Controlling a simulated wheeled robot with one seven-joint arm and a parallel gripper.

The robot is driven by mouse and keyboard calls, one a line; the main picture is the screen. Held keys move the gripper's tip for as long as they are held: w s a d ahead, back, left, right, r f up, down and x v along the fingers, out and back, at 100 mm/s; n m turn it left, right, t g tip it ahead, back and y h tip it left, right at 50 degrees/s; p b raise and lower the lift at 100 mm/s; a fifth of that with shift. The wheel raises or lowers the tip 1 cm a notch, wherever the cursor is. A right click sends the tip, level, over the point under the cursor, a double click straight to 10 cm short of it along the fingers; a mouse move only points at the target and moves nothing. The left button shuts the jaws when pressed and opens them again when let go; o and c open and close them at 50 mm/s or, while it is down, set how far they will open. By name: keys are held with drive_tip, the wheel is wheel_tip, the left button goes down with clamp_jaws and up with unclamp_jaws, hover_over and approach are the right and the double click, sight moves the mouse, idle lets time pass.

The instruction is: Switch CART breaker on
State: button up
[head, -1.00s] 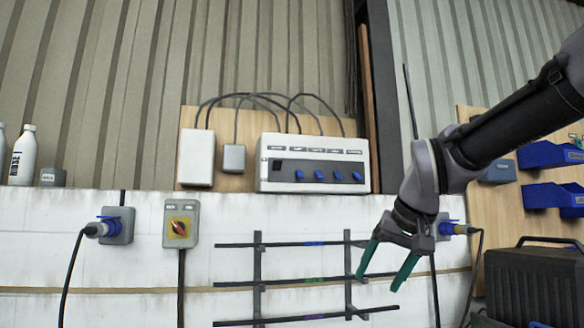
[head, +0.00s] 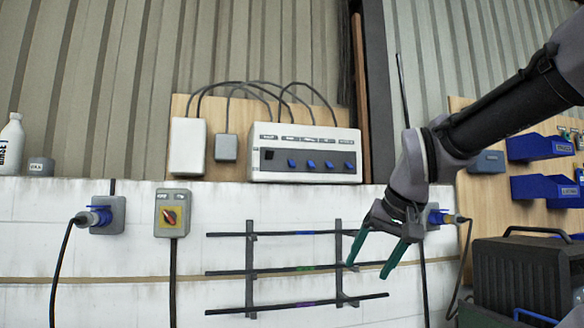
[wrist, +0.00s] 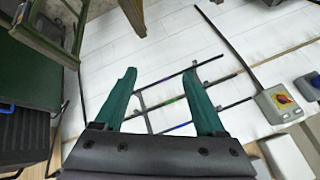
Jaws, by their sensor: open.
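The breaker box (head: 306,155) is a white panel on a wooden board, with a row of labels too small to read. Its row holds one black switch (head: 269,154) at the left and several blue switches (head: 311,164) to the right. I cannot tell which is CART. My gripper (head: 369,268) is open and empty, below and right of the box, in front of the rack of rods and apart from the switches. In the wrist view its green fingers (wrist: 163,98) are spread with the rods between and beyond them; the breaker switches do not show there.
A red rotary switch (head: 170,216) on a grey box and a blue plug (head: 101,216) are on the white wall at left. A rod rack (head: 250,262) hangs below the breaker box. Blue bins (head: 540,147) and a black case (head: 520,274) are at right.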

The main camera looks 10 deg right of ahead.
drive_tip(key=shift+c, duration=0.9)
drive_tip(key=shift+w+r, duration=0.15)
drive_tip(key=shift+w, duration=0.1)
drive_tip(key=n+t, duration=0.5)
drive_tip(key=t, duration=1)
approach(293, 164)
drive_tip(key=x, duration=0.8)
drive_tip(key=shift+a, duration=0.1)
clamp_jaws()
